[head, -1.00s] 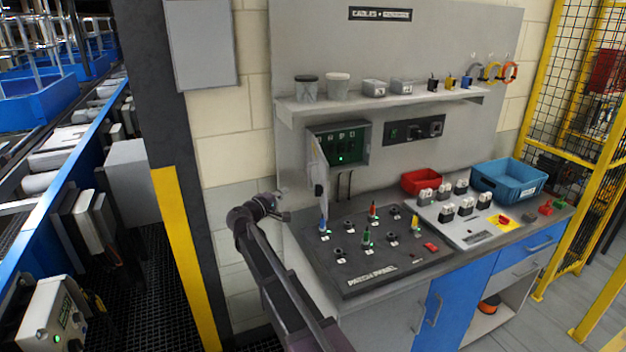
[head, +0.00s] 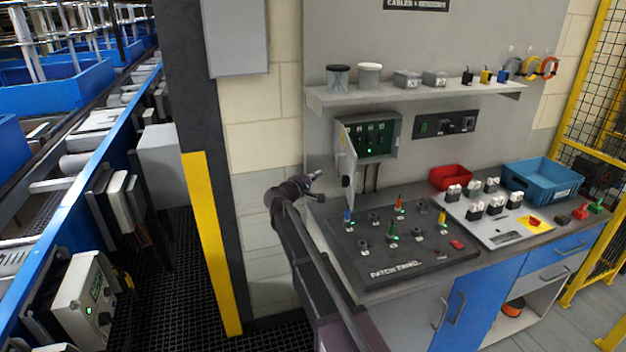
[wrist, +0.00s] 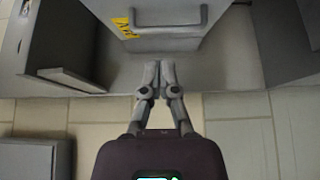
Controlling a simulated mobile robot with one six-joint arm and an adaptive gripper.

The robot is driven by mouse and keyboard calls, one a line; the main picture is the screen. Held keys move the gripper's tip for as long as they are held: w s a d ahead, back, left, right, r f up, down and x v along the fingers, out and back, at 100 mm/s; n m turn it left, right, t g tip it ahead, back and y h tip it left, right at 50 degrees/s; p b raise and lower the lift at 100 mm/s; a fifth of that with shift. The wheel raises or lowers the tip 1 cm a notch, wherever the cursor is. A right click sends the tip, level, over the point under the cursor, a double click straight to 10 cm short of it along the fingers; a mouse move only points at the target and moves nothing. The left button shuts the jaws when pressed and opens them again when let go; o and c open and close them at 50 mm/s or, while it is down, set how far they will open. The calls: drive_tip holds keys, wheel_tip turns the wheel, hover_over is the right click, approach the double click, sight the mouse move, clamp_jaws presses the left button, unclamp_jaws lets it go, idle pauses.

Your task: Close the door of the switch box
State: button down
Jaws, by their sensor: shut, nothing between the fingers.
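The switch box (head: 388,137) is on the grey back panel above the worktop, its green inside with small lights showing. Its grey door (head: 346,158) is hinged at the left and stands wide open, sticking out toward me. In the wrist view the door (wrist: 172,48) appears as a grey face with a bar handle (wrist: 165,30) and a yellow label. My gripper (head: 318,175) is left of the door, at about its lower half. In the wrist view my gripper (wrist: 159,66) is shut and empty, its tips close below the door in the picture; I cannot tell whether they touch.
The patch panel (head: 345,240) with several coloured plugs lies on the worktop below. A shelf (head: 325,98) with cups and small boxes is above. A dark post (head: 190,120) and the conveyor (head: 95,170) stand at the left. A blue bin (head: 570,188) is at the right.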

sight(346, 166)
drive_tip(key=x, duration=0.5)
drive_tip(key=shift+w+d, duration=0.2)
drive_tip(key=shift+w, duration=0.05)
drive_tip(key=shift+d, duration=2)
drive_tip(key=shift+s, duration=0.1)
